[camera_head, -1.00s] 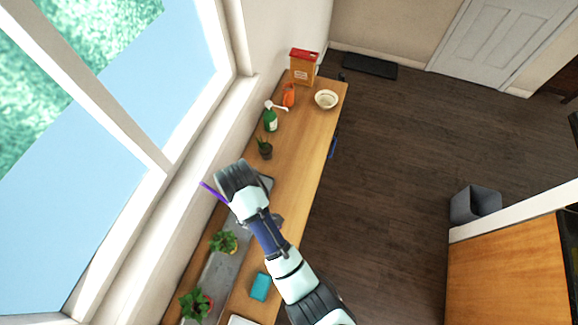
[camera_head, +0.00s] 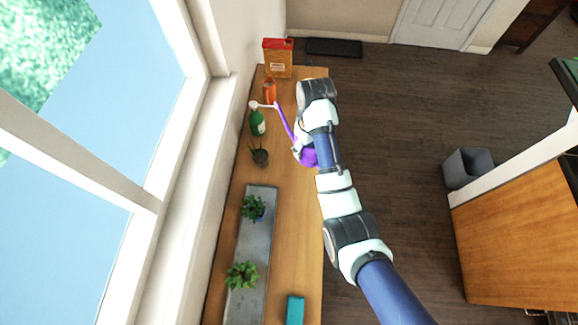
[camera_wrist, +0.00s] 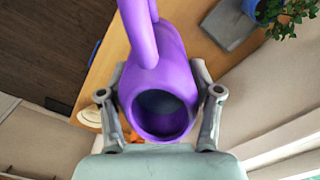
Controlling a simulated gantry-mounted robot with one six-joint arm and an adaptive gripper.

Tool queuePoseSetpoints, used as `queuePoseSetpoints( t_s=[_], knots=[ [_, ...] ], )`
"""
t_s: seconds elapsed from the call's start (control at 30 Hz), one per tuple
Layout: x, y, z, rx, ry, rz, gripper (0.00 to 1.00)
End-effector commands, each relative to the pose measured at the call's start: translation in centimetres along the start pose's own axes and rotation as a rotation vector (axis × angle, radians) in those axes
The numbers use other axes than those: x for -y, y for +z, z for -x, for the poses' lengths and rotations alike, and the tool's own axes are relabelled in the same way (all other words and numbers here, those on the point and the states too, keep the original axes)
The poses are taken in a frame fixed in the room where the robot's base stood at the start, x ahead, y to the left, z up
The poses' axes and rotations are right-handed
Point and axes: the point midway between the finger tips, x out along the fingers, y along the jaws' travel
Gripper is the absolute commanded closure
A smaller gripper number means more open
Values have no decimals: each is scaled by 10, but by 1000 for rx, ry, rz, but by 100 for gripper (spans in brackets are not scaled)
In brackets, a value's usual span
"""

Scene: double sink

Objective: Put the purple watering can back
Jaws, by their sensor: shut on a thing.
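The purple watering can (camera_wrist: 172,62) fills the middle of the wrist view, its open round mouth facing the camera. My gripper (camera_wrist: 160,98) is shut on the can, with one finger on each side of its body. In the head view the purple can (camera_head: 308,156) shows beside my wrist, its long thin spout pointing up and left toward the green spray bottle. My arm hides much of the can and the gripper fingers there. The can is over the right part of the wooden counter (camera_head: 292,212); its height above it is hard to tell.
A green spray bottle (camera_head: 257,124), an orange bottle (camera_head: 269,91) and a red-topped box (camera_head: 278,58) stand at the counter's far end. A small dark potted plant (camera_head: 260,156) is left of the can. Two plants (camera_head: 253,207) (camera_head: 242,275) stand on a grey tray (camera_head: 258,238). A teal block (camera_head: 295,310) lies nearer.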

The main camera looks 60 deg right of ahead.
Motion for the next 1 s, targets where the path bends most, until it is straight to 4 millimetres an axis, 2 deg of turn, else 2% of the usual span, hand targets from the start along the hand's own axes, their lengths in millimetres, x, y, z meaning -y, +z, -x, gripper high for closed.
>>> queuePoseSetpoints(
  t_s=[0.13, 0.2, 0.7, 0.8, 1.0],
  knots=[
    [-1, 0, -1, 0, 0, -2, 95],
    [-1, 0, -11, 0, 0, -2, 95],
    [0, 1, -143, 3, -1, 0, 95],
    [0, 0, -155, 1, 0, 0, 95],
    [0, 0, -164, 1, 0, 0, 95]
  ],
)
